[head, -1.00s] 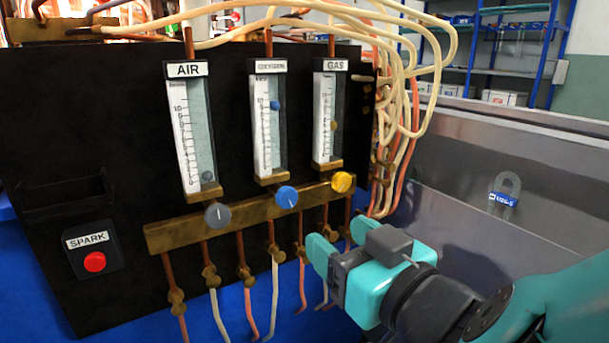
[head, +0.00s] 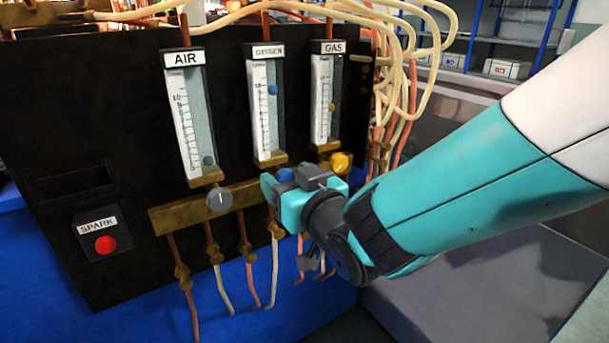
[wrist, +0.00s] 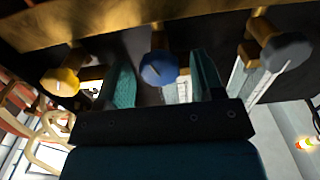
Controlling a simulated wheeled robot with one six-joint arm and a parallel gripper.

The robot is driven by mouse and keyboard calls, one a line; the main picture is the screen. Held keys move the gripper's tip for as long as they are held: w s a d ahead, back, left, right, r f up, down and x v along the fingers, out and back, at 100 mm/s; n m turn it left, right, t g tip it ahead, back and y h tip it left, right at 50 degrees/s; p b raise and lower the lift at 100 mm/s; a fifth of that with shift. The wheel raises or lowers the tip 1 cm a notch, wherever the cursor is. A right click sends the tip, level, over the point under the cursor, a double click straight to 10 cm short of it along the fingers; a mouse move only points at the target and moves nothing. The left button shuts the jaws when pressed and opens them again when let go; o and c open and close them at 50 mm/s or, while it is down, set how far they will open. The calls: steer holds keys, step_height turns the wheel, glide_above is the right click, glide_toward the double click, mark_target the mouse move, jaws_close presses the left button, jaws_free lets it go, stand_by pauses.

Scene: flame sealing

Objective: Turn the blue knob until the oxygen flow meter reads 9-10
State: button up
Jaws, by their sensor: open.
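The blue knob (head: 286,175) sits on the brass bar below the oxygen flow meter (head: 267,110), partly hidden by my gripper (head: 293,183) in the head view. The meter's blue float (head: 272,90) stands high in the tube, close to the 10 mark; its exact reading is too small to tell. In the wrist view the blue knob (wrist: 158,68) lies between the two open fingers of my gripper (wrist: 162,62), with a gap on each side. The white line on the knob is slanted.
The yellow gas knob (head: 341,162) is close on the right and the grey air knob (head: 220,199) on the left. The brass bar (head: 180,215) runs behind them, with hoses below. A red spark button (head: 105,245) is at the lower left.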

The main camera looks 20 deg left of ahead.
steer(key=c, duration=0.9)
steer(key=shift+n, duration=1.1)
steer(key=o, duration=0.9)
steer(key=shift+s+d, duration=0.1)
steer(key=b+v, duration=1)
steer(key=v, duration=0.7)
